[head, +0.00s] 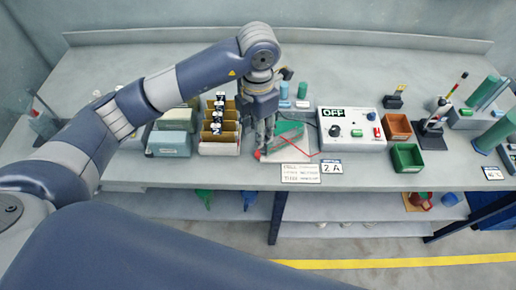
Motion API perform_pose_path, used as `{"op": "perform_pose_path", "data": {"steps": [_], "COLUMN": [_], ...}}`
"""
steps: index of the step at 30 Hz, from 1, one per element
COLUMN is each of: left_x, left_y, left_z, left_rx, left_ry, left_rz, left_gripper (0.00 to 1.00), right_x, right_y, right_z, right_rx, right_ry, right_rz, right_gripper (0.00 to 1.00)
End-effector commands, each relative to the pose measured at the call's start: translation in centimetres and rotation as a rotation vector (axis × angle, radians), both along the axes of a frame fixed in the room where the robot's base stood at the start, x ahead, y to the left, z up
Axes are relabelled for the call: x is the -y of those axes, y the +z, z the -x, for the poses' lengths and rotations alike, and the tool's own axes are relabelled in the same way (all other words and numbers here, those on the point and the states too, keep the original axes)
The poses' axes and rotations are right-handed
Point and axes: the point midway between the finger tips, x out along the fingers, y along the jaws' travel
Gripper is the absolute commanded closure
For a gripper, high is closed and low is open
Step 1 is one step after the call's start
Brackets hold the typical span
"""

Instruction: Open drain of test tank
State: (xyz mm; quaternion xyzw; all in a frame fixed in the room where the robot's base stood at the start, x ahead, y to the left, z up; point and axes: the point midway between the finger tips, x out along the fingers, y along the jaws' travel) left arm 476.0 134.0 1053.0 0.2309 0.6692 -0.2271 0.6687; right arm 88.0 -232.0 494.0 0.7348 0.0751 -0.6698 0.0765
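My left gripper (264,146) points down over the middle of the bench, at the left end of a low pale box with a green part (287,137). This box may be the test tank; I cannot be sure. A small red piece (257,155) shows at its lower left corner, beside the fingertips. It may be the drain's handle, but it is too small to tell. The fingers look close together, and whether they touch or hold anything is unclear. The gripper hides part of the box. My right gripper is out of view.
A white control box (351,128) marked OFF stands right of the pale box, with a red wire (305,155) between. A card rack (219,140) stands close on the left. Green (406,157) and brown bins (397,127) lie further right.

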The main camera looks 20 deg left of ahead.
Motion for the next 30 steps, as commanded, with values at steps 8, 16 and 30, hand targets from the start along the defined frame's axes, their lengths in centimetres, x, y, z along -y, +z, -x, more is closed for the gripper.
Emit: {"op": "perform_pose_path", "data": {"steps": [8,16,30], "left_x": [0.1,0.1,0.1], "left_y": [-5.1,-8.7,-9.4], "left_z": [0.2,0.1,0.1], "left_rx": [-0.007,-0.003,-0.001], "left_ry": [0.0,-0.002,-0.003], "left_rz": [0.002,0.004,0.004], "left_gripper": [0.66,0.66,0.88], "right_x": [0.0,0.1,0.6], "right_y": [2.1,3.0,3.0], "right_z": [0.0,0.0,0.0], "right_rx": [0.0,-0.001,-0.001], "right_ry": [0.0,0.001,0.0], "right_rz": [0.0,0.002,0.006], "right_gripper": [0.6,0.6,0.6]}}
